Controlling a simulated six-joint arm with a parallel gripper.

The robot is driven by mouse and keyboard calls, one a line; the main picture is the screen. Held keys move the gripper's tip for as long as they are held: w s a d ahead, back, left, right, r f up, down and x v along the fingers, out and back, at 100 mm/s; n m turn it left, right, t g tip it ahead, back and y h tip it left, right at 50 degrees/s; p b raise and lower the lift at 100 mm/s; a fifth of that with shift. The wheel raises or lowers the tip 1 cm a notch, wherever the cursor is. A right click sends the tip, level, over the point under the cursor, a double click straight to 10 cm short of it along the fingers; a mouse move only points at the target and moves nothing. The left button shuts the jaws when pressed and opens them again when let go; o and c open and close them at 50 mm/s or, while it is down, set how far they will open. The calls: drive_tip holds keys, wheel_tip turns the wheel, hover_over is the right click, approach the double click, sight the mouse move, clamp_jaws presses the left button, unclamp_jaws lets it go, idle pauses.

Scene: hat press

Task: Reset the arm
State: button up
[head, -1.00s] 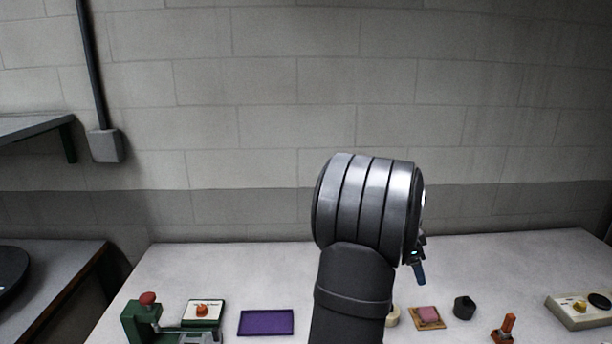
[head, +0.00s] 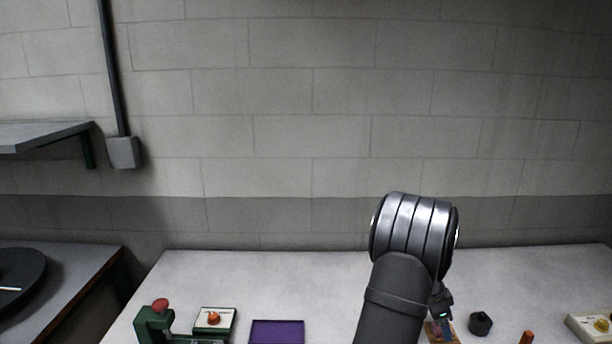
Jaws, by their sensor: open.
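My arm rises from the bottom of the head view, right of the middle, over the white table (head: 300,275). My gripper (head: 441,330) shows only in part beyond the arm's right side. It points down over a small pink-topped wooden block (head: 450,336), which it partly covers. I cannot tell whether the gripper touches the block. Its jaws are open, though the fingers are small and dark here.
A green press (head: 155,320) with a red knob stands at the left. Near it are a box with an orange button (head: 214,319) and a purple tray (head: 277,332). A dark block (head: 480,323), an orange handle (head: 526,337) and a control box (head: 592,326) are at the right. The back of the table is clear.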

drive_tip(key=shift+d+f, duration=0.2)
drive_tip(key=shift+f, duration=0.25)
drive_tip(key=v, duration=1.8)
drive_tip(key=x, duration=1.7)
drive_tip(key=shift+f, duration=0.1)
drive_tip(key=shift+d+f, duration=0.15)
drive_tip(key=shift+d, duration=0.1)
wheel_tip(320, 180, up, 8)
drive_tip(key=shift+f, duration=0.2)
